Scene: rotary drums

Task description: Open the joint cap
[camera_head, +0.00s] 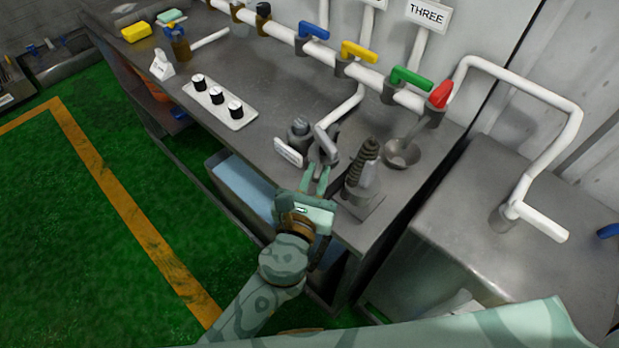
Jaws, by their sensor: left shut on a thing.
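A grey joint cap (325,152) sits on the metal bench, at the lower end of a white pipe (345,108). My left gripper (316,172) reaches over the bench's front edge from below. Its pale green fingers are shut on the grey cap, and the fingers partly hide the contact. A small white label plate (288,152) stands just left of the cap. My right gripper is not in view.
A dark ribbed fitting on a grey block (362,182) stands close right of my gripper. A grey funnel (402,153) is farther right. A panel with black knobs (218,102) lies left. Coloured valve handles (358,51) line the pipe behind.

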